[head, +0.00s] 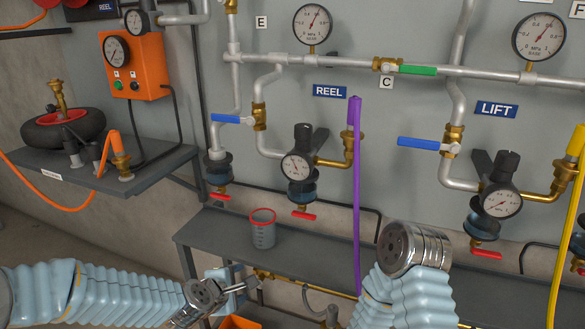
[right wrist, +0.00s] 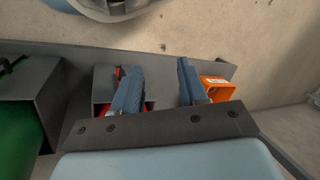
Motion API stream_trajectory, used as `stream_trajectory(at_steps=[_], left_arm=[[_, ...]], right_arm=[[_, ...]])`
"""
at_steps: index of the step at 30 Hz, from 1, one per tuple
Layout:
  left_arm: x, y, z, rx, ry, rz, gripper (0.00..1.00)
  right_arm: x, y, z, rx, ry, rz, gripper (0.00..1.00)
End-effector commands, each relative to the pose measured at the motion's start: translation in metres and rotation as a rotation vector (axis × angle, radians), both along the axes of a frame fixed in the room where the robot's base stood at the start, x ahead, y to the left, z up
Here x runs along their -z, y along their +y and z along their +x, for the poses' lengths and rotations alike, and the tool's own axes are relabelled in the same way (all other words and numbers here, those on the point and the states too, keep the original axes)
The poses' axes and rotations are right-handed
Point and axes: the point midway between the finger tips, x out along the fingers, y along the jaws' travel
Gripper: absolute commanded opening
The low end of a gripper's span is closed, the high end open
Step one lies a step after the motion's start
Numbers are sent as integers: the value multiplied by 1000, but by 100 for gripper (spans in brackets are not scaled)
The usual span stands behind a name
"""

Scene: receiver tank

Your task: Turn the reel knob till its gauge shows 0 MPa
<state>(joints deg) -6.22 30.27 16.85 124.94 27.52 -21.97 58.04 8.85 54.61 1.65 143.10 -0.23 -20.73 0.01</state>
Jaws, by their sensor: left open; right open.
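The reel regulator has a black knob (head: 303,134) on top, below the blue REEL sign (head: 330,91). Its round white gauge (head: 298,167) faces me just under the knob; the needle is too small to read surely. My left gripper (head: 243,279) is open and empty, low in the head view near the shelf's front edge, well below and left of the knob. My right forearm rises at the lower right of the head view, where its fingers are hidden. In the right wrist view my right gripper (right wrist: 157,82) is open, with nothing between its blue fingers.
A grey shelf (head: 330,245) under the regulators carries a clear red-rimmed cup (head: 263,232). A purple hose (head: 356,200) hangs right of the reel regulator. The LIFT regulator (head: 500,190) stands farther right. An orange bin (right wrist: 214,88) shows beyond my right fingers.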

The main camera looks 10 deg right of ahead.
Motion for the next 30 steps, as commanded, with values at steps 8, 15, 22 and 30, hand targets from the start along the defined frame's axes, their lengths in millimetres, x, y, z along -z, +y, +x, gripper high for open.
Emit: stream_trajectory(at_steps=[8, 15, 22, 30], left_arm=[[-89, -31, 14, -162, -26, -289, 65], [-215, -67, -1, -299, -1, -729, 65], [-337, -92, -50, -348, 115, -1190, 65], [-364, -107, -49, -353, 167, -1293, 65]], right_arm=[[8, 0, 0, 1, 0, -1, 43], [17, -1, 0, 3, -1, -2, 43], [24, -1, 0, 5, -1, -3, 43], [18, -1, 0, 4, 0, -2, 43]])
